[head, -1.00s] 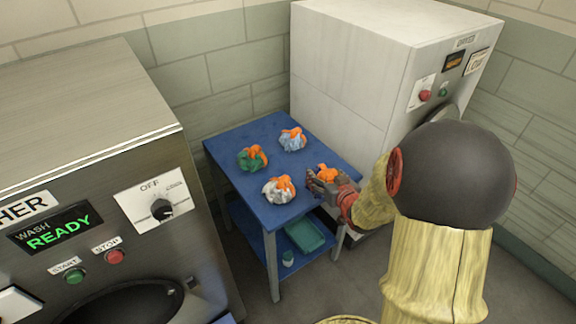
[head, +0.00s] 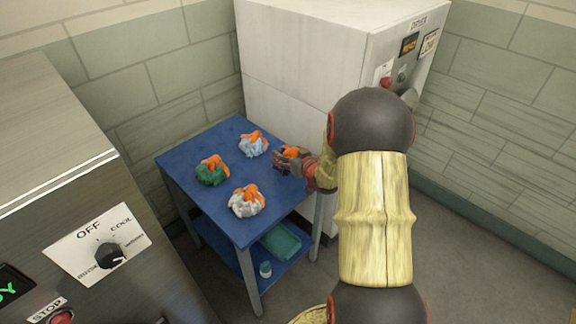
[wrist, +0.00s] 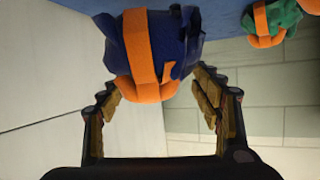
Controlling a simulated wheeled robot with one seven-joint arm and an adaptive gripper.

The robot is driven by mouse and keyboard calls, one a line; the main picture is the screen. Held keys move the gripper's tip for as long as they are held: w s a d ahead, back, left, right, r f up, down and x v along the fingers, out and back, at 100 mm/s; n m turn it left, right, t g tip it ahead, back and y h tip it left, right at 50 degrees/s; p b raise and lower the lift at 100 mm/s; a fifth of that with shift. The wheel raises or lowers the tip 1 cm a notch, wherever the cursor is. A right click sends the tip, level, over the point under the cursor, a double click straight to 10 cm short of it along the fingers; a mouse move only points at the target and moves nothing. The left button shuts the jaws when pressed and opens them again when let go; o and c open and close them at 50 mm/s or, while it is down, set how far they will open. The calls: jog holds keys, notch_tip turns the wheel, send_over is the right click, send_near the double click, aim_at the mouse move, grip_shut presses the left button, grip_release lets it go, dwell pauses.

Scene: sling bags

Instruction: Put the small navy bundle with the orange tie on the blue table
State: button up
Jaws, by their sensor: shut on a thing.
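The small navy bundle with an orange tie (wrist: 150,45) sits between the fingers of my gripper (wrist: 155,95) in the wrist view. My gripper is shut on it. In the head view my gripper (head: 289,161) is at the right side of the blue table (head: 205,140), and the bundle's orange tie (head: 291,152) shows above the fingers. My gripper hides much of the bundle there. I cannot tell whether the bundle touches the tabletop or hangs just over it.
Green (head: 212,172), light blue (head: 253,146) and white (head: 245,203) bundles with orange ties lie on the table. A teal tray (head: 281,242) and small jar (head: 265,269) are on its lower shelf. A dryer (head: 305,60) stands behind, a washer (head: 60,160) at left.

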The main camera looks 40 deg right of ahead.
jog(key=f, duration=0.1)
jog(key=w+d+f+b, duration=0.1)
jog(key=w+d+f, duration=0.1)
jog(key=shift+d+f, duration=0.1)
jog(key=shift+f, duration=0.1)
jog(key=shift+d+f+b, duration=0.1)
jog(key=shift+f+b, duration=0.95)
jog(key=shift+f, duration=0.55)
jog(key=shift+f, duration=0.1)
jog(key=o, duration=1.9)
